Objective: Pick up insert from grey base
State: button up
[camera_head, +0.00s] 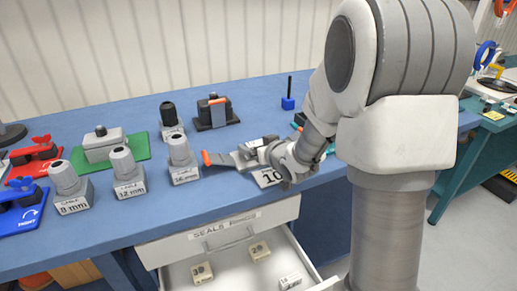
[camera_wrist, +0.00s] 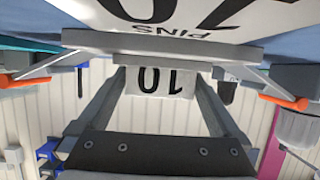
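My gripper (camera_wrist: 160,90) reaches down at the right of the blue bench, seen in the head view (camera_head: 275,153). In the wrist view, its two dark grey fingers stand on either side of a pale block marked "10" (camera_wrist: 160,80), which appears to be the insert. I cannot tell whether they press on it. A grey bar (camera_wrist: 160,48) with orange-tipped levers on both sides, apparently the grey base, crosses the upper wrist view beside a white "PINS" label (camera_wrist: 200,15). In the head view, a plate marked "10" (camera_head: 270,178) shows below my gripper, which hides much of this spot.
Grey cable blocks marked 8 mm (camera_head: 70,188), 12 mm (camera_head: 127,174) and 16 mm (camera_head: 182,160) stand to the left. A drawer marked "SEALS" (camera_head: 225,231) is open below, holding small blocks. A small blue stand with a post (camera_head: 288,103) is behind my gripper.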

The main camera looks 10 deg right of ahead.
jog(key=c, duration=1.1)
jog(key=shift+o, duration=0.2)
jog(key=shift+r, duration=0.1)
